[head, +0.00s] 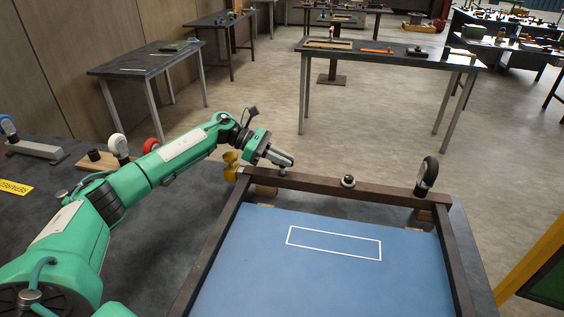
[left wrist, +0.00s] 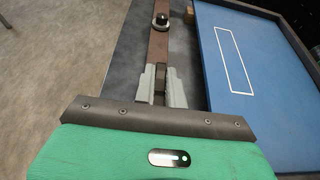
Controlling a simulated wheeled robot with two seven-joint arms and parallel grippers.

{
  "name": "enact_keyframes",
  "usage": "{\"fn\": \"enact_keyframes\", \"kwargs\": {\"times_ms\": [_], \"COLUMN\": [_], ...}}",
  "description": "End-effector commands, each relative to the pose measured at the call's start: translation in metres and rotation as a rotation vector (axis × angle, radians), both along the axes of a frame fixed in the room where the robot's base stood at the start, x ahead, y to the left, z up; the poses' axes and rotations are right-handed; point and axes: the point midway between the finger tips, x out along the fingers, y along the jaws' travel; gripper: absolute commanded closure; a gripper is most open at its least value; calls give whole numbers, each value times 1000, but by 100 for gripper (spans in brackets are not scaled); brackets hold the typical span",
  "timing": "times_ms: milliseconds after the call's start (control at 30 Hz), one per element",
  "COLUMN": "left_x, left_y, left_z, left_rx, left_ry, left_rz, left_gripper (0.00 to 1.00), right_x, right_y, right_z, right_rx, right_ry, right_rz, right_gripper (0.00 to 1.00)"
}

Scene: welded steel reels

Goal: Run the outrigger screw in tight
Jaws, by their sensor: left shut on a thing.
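My left gripper (head: 284,160) is at the left end of a brown steel beam (head: 318,185) along the far edge of a blue panel. It is shut, its fingertips close above the beam; the left wrist view also shows the gripper (left wrist: 161,75). A small part between the fingers is mostly hidden, probably the outrigger screw; I cannot tell how far in it sits. A silver collar with a dark ball top (head: 348,181) stands mid-beam and also shows in the left wrist view (left wrist: 161,20). A black wheel (head: 428,175) stands upright near the beam's right end. My right gripper is not in view.
The blue panel (head: 290,275) with a white rectangle outline is clear. A yellow rounded part (head: 231,165) sits beside the beam's left end. A bracket (head: 35,150) and a yellow label (head: 14,187) lie at left. Other worktables (head: 385,55) stand beyond open floor.

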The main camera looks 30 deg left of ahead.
Motion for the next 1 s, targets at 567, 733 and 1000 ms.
{"fn": "enact_keyframes", "kwargs": {"times_ms": [567, 733, 1000], "left_x": [0, 0, -7], "left_y": [-1, 0, 32], "left_z": [1, 1, 11], "left_rx": [-2, -1, 1], "left_ry": [-2, -1, -3], "left_rz": [-3, -1, 2], "left_gripper": [66, 66, 66], "right_x": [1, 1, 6], "right_y": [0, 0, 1], "right_z": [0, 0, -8], "right_rx": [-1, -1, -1], "right_ry": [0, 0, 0], "right_rz": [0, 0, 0], "right_gripper": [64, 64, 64]}}
